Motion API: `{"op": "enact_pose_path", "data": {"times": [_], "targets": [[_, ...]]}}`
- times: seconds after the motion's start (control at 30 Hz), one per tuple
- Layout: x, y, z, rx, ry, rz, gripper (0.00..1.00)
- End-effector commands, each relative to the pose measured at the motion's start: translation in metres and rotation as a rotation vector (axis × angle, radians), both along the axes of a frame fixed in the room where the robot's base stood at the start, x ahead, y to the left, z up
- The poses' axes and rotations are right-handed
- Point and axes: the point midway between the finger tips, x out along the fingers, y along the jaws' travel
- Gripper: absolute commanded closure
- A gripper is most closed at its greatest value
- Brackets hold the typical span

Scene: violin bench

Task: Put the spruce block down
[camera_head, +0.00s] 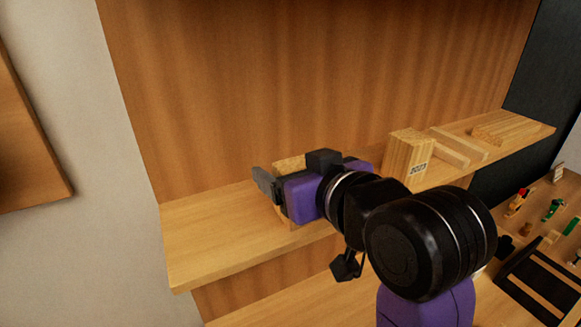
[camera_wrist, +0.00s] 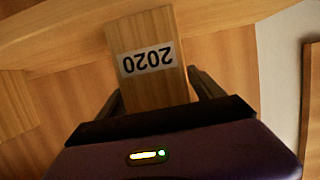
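The spruce block is a pale wooden block (camera_wrist: 150,88) with a white label reading 2020, upside down in the wrist view. It lies between the two dark fingers of my gripper (camera_wrist: 158,92), which sit close against its sides. In the head view my gripper (camera_head: 284,182) is at the left part of the shelf (camera_head: 215,232), and a strip of the block (camera_head: 290,163) shows behind it. My gripper hides most of the block there. I cannot tell whether the block touches the shelf.
A second upright block labelled 2023 (camera_head: 407,157) stands on the shelf to the right, with thin wooden strips (camera_head: 458,145) beyond it. The shelf left of my gripper is clear. A lower bench (camera_head: 540,215) at right holds small tools.

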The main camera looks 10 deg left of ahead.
Motion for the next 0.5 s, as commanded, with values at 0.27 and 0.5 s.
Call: {"op": "enact_pose_path", "data": {"times": [0.27,0.5], "targets": [[0.0,0.0,0.001,0.0,0.0,0.0,0.24],[-0.019,-0.013,0.009,0.003,-0.004,-0.001,0.24]]}}
